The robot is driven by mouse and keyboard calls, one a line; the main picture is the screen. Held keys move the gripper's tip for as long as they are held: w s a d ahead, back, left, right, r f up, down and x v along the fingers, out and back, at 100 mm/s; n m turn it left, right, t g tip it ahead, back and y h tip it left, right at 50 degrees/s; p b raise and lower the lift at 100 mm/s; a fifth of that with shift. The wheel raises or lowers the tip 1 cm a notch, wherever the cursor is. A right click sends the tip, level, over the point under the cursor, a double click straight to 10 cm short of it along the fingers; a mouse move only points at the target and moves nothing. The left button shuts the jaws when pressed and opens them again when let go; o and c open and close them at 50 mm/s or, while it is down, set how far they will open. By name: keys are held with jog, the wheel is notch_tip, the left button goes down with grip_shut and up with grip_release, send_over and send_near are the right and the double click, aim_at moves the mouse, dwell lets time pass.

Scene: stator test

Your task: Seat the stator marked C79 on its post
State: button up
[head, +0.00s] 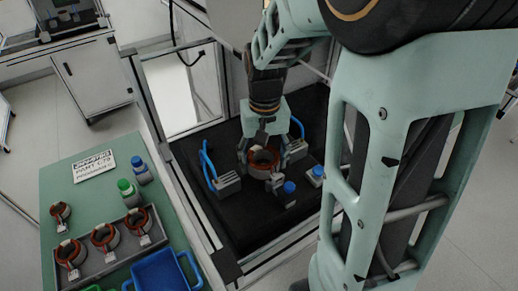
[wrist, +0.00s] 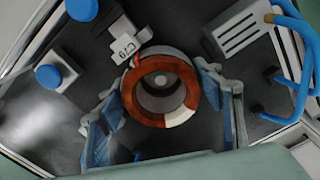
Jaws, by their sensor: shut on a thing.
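The stator marked C79 (wrist: 128,98) is a copper-red ring on a grey body, with a white patch. Its white tag (wrist: 127,48) reads C79. In the head view the stator (head: 262,163) is over the black fixture plate. My gripper (wrist: 168,118) is shut on it, with a finger on each side; the gripper (head: 258,146) comes down from above in the head view. The post (wrist: 161,80) seems to show as a small round grey end inside the bore. I cannot tell how far the ring is down over it.
On the green table, a tray (head: 98,264) holds several stators beside bottles (head: 128,190), a blue bin (head: 160,272) and a sign (head: 94,166).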

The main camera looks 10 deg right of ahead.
jog(key=shift+f+b, duration=0.45)
jog(key=shift+f, duration=0.2)
jog(key=o, duration=2.2)
jog(key=shift+c, duration=0.2)
notch_tip(320, 180, up, 12)
